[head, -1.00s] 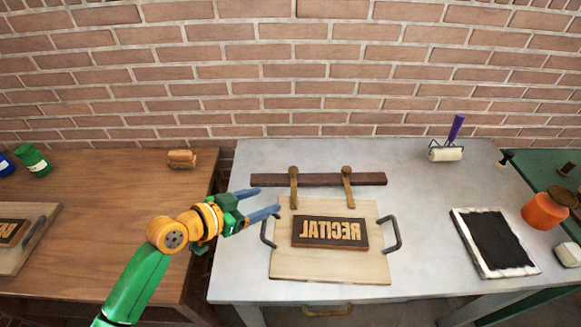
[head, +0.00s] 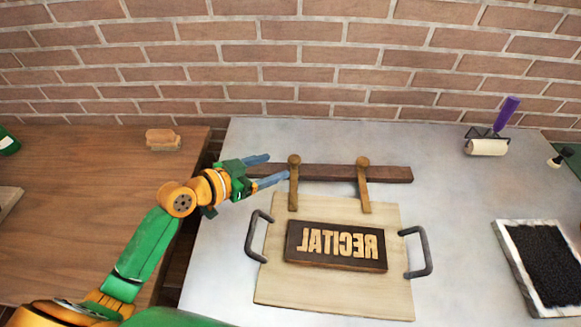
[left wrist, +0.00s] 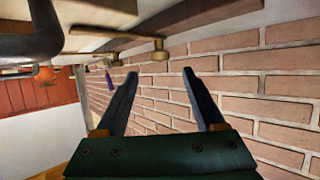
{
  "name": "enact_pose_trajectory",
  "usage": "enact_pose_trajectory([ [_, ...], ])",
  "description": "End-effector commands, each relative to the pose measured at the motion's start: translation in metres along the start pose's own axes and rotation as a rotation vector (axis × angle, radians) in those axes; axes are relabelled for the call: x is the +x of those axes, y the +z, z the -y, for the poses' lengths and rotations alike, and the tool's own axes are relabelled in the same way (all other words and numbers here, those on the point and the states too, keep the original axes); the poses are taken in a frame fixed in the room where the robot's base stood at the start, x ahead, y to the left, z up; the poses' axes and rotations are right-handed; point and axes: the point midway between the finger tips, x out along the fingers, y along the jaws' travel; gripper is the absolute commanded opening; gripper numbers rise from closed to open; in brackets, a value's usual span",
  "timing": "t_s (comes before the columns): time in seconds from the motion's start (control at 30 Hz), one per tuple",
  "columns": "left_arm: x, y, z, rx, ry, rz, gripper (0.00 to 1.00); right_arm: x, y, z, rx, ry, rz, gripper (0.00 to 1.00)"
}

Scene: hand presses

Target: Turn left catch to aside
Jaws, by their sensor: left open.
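The left catch (head: 293,184) is a brass-brown bar with a round knob, pivoted on a dark wooden rail (head: 330,172). It points toward the board, its lower end over the back edge. The right catch (head: 363,186) lies the same way. My left gripper (head: 277,167) is open and empty, its blue-grey fingertips just left of the left catch's knob. In the left wrist view, the gripper (left wrist: 160,73) has its fingers apart, with the nearer catch's knob (left wrist: 160,50) just beyond and between the tips. Contact cannot be told. My right gripper is not in view.
A pale wooden board (head: 330,295) with two dark handles holds the RECITAL block (head: 336,245). A roller (head: 487,146) and a black ink slab (head: 540,262) are at the right. A brick wall (head: 300,60) stands behind; the grey table (head: 460,215) is clear between.

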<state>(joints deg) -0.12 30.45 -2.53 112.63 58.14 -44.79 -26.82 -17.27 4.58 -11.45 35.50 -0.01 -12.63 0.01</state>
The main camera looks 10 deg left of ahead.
Motion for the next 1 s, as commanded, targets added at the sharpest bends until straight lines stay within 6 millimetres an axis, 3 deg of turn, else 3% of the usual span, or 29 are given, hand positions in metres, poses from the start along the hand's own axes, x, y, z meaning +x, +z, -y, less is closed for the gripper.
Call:
enact_pose_trajectory([
  [0.33,0.06,-0.002,0.0,-0.003,-0.001,-0.002,0.71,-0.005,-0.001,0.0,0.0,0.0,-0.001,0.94],
  [0.67,0.069,-0.001,0.0,0.001,0.0,0.0,0.71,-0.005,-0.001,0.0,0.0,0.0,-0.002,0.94],
  [0.93,0.069,-0.001,0.0,0.0,-0.001,0.0,0.01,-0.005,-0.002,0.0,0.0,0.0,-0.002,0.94],
  [1.0,0.069,-0.001,0.0,0.0,-0.001,0.0,0.0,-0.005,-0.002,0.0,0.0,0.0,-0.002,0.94],
])
